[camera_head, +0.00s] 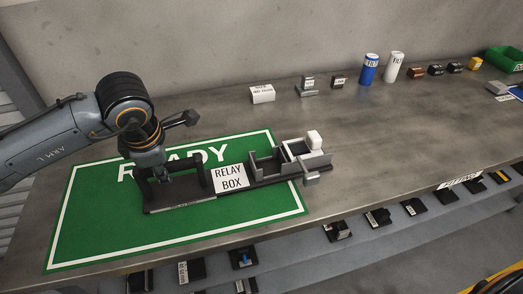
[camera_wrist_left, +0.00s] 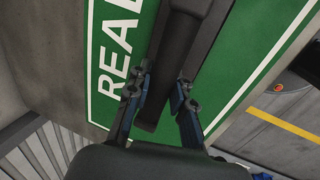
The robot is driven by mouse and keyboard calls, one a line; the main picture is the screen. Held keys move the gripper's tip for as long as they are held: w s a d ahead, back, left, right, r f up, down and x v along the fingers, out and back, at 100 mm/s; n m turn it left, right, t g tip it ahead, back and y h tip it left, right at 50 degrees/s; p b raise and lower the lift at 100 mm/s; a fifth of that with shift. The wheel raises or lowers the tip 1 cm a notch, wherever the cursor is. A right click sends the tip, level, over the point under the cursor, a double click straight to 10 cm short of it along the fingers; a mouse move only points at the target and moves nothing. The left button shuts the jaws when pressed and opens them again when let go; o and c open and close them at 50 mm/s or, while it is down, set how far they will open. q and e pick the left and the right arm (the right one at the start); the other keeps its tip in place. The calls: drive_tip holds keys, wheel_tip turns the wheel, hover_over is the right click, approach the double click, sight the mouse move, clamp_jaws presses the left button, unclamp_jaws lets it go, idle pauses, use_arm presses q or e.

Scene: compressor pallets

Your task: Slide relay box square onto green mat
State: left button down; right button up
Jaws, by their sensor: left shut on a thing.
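The relay box (camera_head: 180,207) is a long dark carrier with a white RELAY BOX label, a black handle frame at its left end and grey compartments at its right. It lies slightly askew on the green mat (camera_head: 95,235), which has a white border and READY lettering. Its right end sticks out past the mat's right border. My left gripper (camera_head: 160,178) is shut on the handle frame at the box's left end. The left wrist view shows its fingers (camera_wrist_left: 160,105) on either side of a dark bar (camera_wrist_left: 185,45), over the mat (camera_wrist_left: 235,50). My right gripper is not in view.
Small labelled parts, a blue can (camera_head: 368,68) and a white can (camera_head: 393,66) stand along the back, with a green bin (camera_head: 505,58) far right. Several dark parts lie on a lower front shelf. Bare table lies right of the box.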

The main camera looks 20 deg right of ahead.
sight(136, 175)
use_arm(q)
drive_tip(key=shift+a+f, duration=0.25)
drive_tip(key=shift+a, duration=0.4)
drive_tip(key=shift+a+b, duration=0.35)
drive_tip(key=shift+a, duration=1.25)
drive_tip(key=shift+a+b, duration=0.35)
drive_tip(key=shift+a, duration=0.4)
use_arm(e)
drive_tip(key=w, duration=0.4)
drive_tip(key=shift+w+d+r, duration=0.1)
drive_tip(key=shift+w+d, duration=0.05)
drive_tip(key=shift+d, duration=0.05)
use_arm(q)
drive_tip(key=c, duration=1.1)
unclamp_jaws()
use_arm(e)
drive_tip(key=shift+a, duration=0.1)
use_arm(q)
drive_tip(key=shift+r, duration=0.15)
